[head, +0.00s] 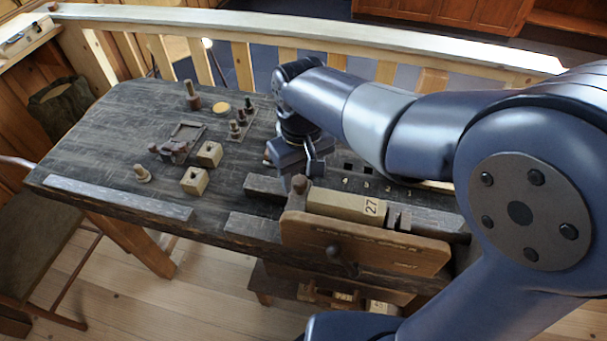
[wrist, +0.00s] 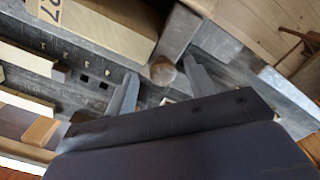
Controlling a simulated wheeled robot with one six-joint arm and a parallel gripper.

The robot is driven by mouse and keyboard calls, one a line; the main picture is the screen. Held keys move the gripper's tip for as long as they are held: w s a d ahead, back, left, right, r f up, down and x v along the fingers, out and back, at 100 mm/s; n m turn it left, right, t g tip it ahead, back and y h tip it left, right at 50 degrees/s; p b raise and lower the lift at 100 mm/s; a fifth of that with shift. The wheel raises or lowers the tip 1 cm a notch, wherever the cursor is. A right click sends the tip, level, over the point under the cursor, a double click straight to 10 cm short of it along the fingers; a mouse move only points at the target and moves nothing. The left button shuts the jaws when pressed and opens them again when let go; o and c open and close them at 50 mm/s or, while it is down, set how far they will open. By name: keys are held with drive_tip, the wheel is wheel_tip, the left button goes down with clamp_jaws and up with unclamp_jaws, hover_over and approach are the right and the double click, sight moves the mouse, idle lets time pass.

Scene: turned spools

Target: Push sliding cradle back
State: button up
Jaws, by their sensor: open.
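A pale wooden block marked 27 (head: 345,204) lies along the bench edge, behind a brown wooden front board (head: 365,250). The block also shows in the wrist view (wrist: 100,22). A brown upright with a rounded top (head: 298,190) stands at the block's left end. Its round end (wrist: 163,71) shows in the wrist view. I cannot tell for sure which of these parts is the sliding cradle. My gripper (head: 300,168) is open, just behind the upright. In the wrist view its fingers (wrist: 160,88) point toward the round end, one on either side. Contact is unclear.
The dark bench top (head: 110,115) carries two pale blocks with holes (head: 195,181), a dark fixture (head: 180,142) and several turned pegs, left of my gripper. A grey strip (head: 115,197) lies along the front edge. A railing (head: 240,65) runs behind the bench.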

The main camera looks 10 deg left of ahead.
drive_tip(key=shift+w+a+f, duration=0.25)
drive_tip(key=shift+a+f, duration=0.05)
drive_tip(key=shift+f, duration=0.25)
drive_tip(key=shift+s+d, duration=0.1)
clamp_jaws()
